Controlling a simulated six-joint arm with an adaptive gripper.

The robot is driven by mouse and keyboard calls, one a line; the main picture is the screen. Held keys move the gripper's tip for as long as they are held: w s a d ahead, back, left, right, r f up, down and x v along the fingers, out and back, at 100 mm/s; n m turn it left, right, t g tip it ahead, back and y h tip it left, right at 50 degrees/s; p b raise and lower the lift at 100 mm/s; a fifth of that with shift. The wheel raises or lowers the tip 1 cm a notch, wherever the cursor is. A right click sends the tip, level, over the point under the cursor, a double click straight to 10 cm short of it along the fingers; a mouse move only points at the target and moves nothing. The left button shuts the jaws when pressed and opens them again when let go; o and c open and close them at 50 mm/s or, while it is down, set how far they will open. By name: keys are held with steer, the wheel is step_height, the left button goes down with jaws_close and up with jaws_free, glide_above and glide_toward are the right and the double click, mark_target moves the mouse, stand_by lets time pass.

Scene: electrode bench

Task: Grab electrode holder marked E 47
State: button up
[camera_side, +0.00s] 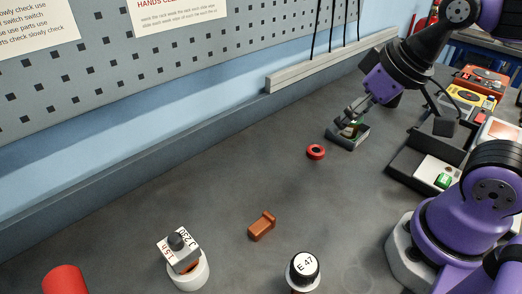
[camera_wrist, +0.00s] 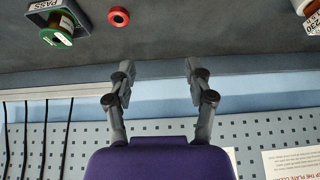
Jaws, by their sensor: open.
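The electrode holder marked E 47 (camera_side: 303,271) stands on the bench at the bottom of the side view, with a black top and a white label face; its lower part is cut off by the frame edge. It does not show in the wrist view. My gripper (camera_side: 349,115) is far from it, toward the back of the bench, by a small grey tray. In the wrist view my gripper (camera_wrist: 159,69) is open, with nothing between its two grey fingers.
Another holder (camera_side: 184,258), with a label ending in 230, stands left of E 47. An orange-brown block (camera_side: 262,226) and a red ring (camera_side: 316,152) lie on the bench. The PASS tray (camera_wrist: 84,25) holds a green-ended part (camera_wrist: 57,36).

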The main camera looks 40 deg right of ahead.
mark_target(305, 262)
steer(key=s+a+f+m+g, duration=0.2)
steer(key=a, duration=0.4)
steer(key=s+a+f+m+g, duration=0.2)
steer(key=a, duration=0.4)
steer(key=s+a+f+m+g, duration=0.2)
steer(key=a, duration=0.4)
steer(key=shift+s+a+f+g+y, duration=0.25)
steer(key=shift+s+a+g+y, duration=0.05)
steer(key=shift+a+y, duration=0.1)
steer(key=shift+s+a+f, duration=0.15)
steer(key=shift+s+f, duration=0.05)
steer(key=shift+f, duration=0.05)
steer(key=shift+s+a+f+m, duration=0.1)
steer(key=shift+s+f+m, duration=0.05)
steer(key=shift+f+m, duration=0.2)
steer(key=f, duration=0.6)
steer(key=shift+s+a+f, duration=0.2)
steer(key=shift+s+f, duration=0.05)
jaws_close()
